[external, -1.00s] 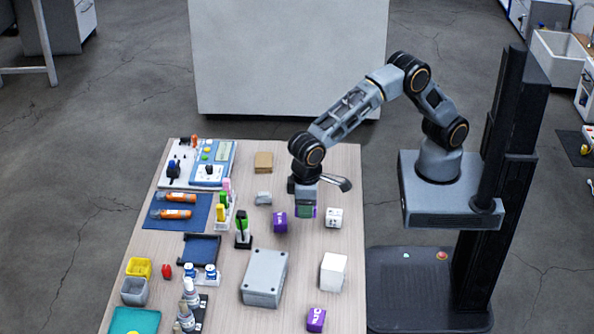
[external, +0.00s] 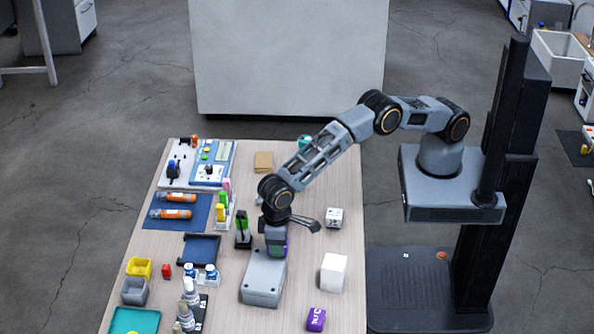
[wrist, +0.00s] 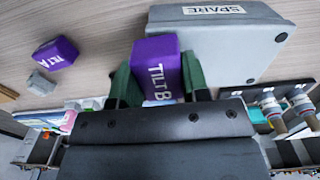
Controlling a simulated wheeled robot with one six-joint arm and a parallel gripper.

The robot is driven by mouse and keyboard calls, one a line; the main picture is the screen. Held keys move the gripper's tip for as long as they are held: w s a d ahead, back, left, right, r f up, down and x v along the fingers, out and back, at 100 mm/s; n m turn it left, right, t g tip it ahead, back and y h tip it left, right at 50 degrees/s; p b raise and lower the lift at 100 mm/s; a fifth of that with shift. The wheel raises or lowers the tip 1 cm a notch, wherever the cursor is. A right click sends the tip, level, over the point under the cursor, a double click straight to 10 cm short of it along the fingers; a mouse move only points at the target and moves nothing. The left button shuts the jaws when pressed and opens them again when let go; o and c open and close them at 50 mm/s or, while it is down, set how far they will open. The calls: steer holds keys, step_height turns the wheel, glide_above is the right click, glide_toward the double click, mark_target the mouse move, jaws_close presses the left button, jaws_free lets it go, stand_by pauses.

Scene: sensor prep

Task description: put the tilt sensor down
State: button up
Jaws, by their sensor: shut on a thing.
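The held tilt sensor is a purple block marked "TILT B" (wrist: 160,72), seen in the wrist view between the green fingers of my gripper (wrist: 158,82). My gripper is shut on it. In the external view my gripper (external: 275,243) hangs at the far end of the grey lidded box (external: 262,281), and it hides most of the sensor. The box, labelled "SPARE", appears right beside the sensor in the wrist view (wrist: 222,50). I cannot tell whether the sensor touches anything. A second purple block, "TILT A" (wrist: 55,54), lies on the table apart from my gripper.
A white cube (external: 334,272), a smaller white block (external: 334,217) and another purple block (external: 316,319) stand on the right side of the table. A blue tray (external: 200,250), upright coloured pieces (external: 243,226) and bottles (external: 190,291) stand to the left.

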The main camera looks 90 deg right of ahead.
steer(key=shift+f, duration=0.45)
steer(key=shift+f, duration=0.15)
steer(key=o, duration=1)
